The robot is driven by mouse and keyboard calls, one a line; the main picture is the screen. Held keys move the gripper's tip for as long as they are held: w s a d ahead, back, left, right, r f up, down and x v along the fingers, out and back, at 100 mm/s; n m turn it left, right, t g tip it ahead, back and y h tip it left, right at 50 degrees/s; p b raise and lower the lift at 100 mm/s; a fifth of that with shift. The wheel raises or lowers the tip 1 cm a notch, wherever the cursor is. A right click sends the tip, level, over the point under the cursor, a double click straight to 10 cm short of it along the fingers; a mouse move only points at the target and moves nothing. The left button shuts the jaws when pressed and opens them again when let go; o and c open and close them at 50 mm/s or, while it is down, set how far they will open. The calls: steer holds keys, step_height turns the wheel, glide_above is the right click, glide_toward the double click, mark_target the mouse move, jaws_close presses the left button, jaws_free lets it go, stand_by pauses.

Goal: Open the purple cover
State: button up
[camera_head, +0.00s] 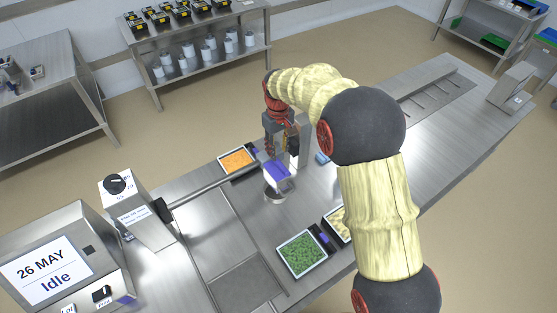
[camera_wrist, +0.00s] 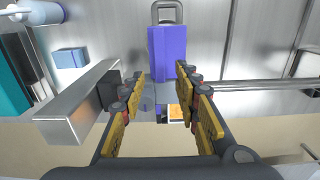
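The purple cover (camera_head: 279,177) stands near the middle of the steel worktop, just below my gripper in the head view. In the wrist view the purple cover (camera_wrist: 167,52) is a purple block with a grey loop-shaped part (camera_wrist: 167,10) at its far end. My gripper (camera_head: 279,155) points down at it. In the wrist view the two yellow-padded fingers of my gripper (camera_wrist: 160,76) are apart, with the cover's near end at or just beyond the gap between the tips. I cannot tell whether they touch it. My wrist partly hides the cover's surroundings.
A tray of orange food (camera_head: 237,160) lies left of the cover. A tray of green food (camera_head: 302,254) lies in front, beside a partly hidden pale one (camera_head: 337,222). A metal bar (camera_head: 203,190) runs from a dial post (camera_head: 128,205). A screen (camera_head: 48,270) reads "Idle".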

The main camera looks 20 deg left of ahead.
mark_target(278, 162)
step_height(278, 162, down, 6)
steer(key=shift+f+b, duration=0.25)
steer(key=shift+b, duration=0.25)
steer(key=shift+c, duration=1)
jaws_close()
